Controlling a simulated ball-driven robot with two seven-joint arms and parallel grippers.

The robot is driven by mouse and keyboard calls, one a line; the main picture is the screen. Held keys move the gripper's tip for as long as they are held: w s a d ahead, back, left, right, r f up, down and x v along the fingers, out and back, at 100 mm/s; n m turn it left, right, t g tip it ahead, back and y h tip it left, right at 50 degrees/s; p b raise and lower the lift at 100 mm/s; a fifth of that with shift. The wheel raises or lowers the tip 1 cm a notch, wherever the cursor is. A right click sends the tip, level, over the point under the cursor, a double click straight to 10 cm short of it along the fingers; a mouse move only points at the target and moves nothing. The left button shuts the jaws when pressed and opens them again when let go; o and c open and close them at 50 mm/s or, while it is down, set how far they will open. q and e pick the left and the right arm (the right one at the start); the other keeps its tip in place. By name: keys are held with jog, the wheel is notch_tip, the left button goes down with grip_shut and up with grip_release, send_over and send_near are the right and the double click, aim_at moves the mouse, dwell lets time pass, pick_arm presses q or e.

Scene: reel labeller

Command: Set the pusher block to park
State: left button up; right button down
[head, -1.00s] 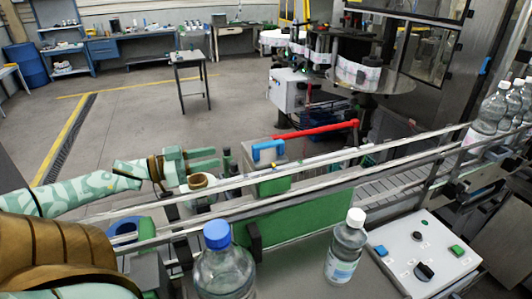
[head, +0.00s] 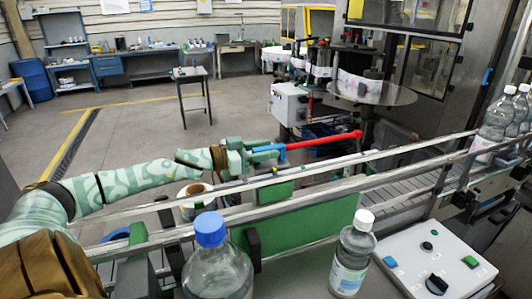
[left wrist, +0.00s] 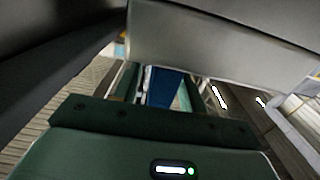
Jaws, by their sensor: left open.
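The pusher block's blue handle (head: 272,150) shows beside the conveyor rail in the head view. My left gripper (head: 258,152) reaches in from the left and is open at the handle. In the left wrist view the blue handle (left wrist: 163,88) stands between the open fingers. I cannot tell whether either finger touches it. My right gripper is in neither view.
A red bar (head: 325,139) extends right from the handle. Metal rails (head: 330,165) run in front of the gripper. Bottles with a blue cap (head: 210,229) and a white cap (head: 364,219) stand nearest, by a control box (head: 440,262).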

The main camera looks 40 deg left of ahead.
pick_arm(q)
jog(key=shift+w+d, duration=0.15)
jog(key=shift+w, duration=0.05)
grip_shut()
jog(key=shift+w, duration=0.1)
